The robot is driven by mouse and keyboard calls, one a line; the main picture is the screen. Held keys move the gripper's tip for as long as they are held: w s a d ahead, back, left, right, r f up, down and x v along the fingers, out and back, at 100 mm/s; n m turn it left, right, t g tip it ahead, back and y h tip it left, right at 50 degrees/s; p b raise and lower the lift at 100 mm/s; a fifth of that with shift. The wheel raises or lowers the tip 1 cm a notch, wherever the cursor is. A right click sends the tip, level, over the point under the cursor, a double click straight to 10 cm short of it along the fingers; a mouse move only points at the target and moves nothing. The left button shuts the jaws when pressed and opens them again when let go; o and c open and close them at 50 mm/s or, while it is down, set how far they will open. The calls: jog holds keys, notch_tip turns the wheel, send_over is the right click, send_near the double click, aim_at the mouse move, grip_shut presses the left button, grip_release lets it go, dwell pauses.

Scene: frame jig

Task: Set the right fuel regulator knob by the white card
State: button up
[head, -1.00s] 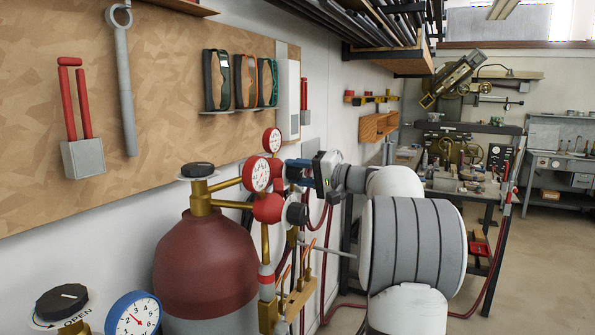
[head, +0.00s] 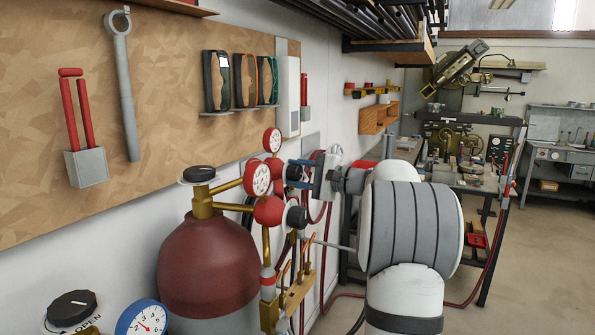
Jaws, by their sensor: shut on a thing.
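My gripper (head: 297,173), with two blue fingers, reaches left from my arm at the middle of the head view. It is shut on a dark knob (head: 293,172) that looks to belong to the farther regulator; the fingers hide much of it. A nearer red regulator (head: 268,210) stands above the dark red cylinder (head: 207,265), with a free black knob (head: 297,217) on a pale disc. A white-faced gauge (head: 257,179) and a smaller gauge (head: 272,140) are beside them. A white upright panel (head: 289,95) is on the wall; I cannot tell whether it is the white card.
A black knob (head: 72,308) marked OPEN and a blue-rimmed gauge (head: 142,319) are at the bottom left. Brass fittings (head: 294,291) and hoses hang below the regulators. Open floor (head: 545,250) lies at the right.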

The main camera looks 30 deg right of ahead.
dwell(0.4)
jog(key=o, duration=1)
jog(key=shift+d, duration=0.1)
jog(key=v, duration=0.7)
jog(key=shift+s+d+b, duration=0.2)
jog(key=shift+s+b, duration=0.1)
jog(key=shift+b, duration=0.1)
